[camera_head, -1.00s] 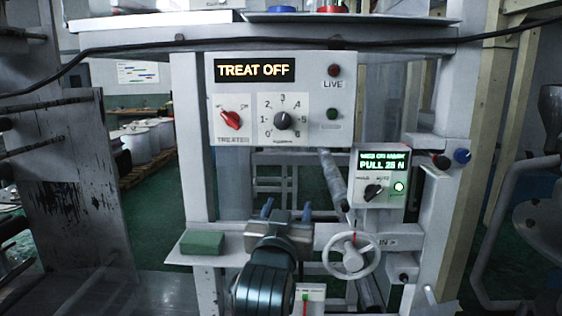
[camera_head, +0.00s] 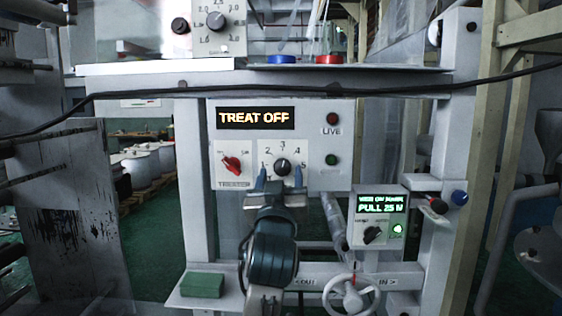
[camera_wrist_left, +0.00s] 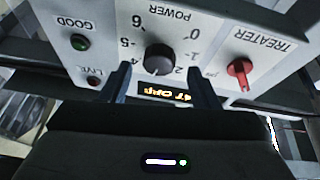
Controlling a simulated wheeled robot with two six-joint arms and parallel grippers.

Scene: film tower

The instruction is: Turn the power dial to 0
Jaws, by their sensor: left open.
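The power dial (camera_head: 282,167) is a dark round knob on a white plate with numbers around it, on the grey control panel. It also shows in the wrist view (camera_wrist_left: 159,59), where the picture is upside down. I cannot read its setting for certain. My left gripper (camera_head: 279,178) is open and empty, its blue fingertips at the dial's lower edge in the head view. In the wrist view its fingers (camera_wrist_left: 160,82) stand apart, one toward each side of the dial. I see no contact. My right gripper is not in view.
The red treater switch (camera_head: 231,163) sits left of the dial. A display (camera_head: 255,118) above reads TREAT OFF. LIVE (camera_head: 333,119) and green (camera_head: 331,159) lamps are to the right. A black cable (camera_head: 336,88) crosses above the panel. A handwheel (camera_head: 352,295) is lower right.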

